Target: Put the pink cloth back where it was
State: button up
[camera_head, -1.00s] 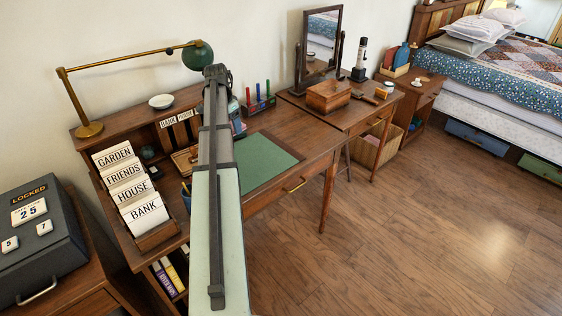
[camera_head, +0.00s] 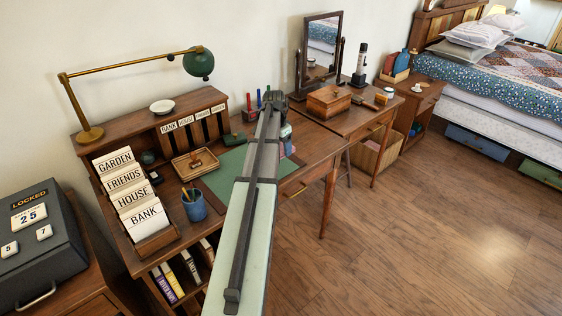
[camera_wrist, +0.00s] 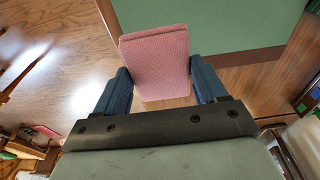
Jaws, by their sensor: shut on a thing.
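The pink cloth (camera_wrist: 157,62) is a folded, flat rectangle in the wrist view. My gripper (camera_wrist: 163,88) is shut on it, with a dark blue finger on each side, and the cloth extends past the fingertips. The green desk mat (camera_wrist: 235,30) and brown wood show behind it. In the head view my gripper (camera_head: 284,132) is over the right part of the desk, beside the green mat (camera_head: 222,178).
The desk holds a blue pencil cup (camera_head: 194,206), a wooden tray (camera_head: 195,163), labelled card files (camera_head: 135,195) and a lamp (camera_head: 198,63). To the right are a wooden box (camera_head: 328,102) and a standing mirror (camera_head: 320,55). The floor (camera_head: 430,220) in front is clear.

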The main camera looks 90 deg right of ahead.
aim_at(282, 166)
jog(key=shift+f, duration=3.45)
jog(key=shift+f, duration=0.1)
jog(key=o, duration=0.9)
jog(key=shift+o, duration=0.2)
jog(key=r, duration=0.4)
jog(key=w+a+r, duration=0.1)
jog(key=r, duration=0.7)
jog(key=shift+w+a+r, duration=0.1)
jog(key=shift+w+a, duration=0.05)
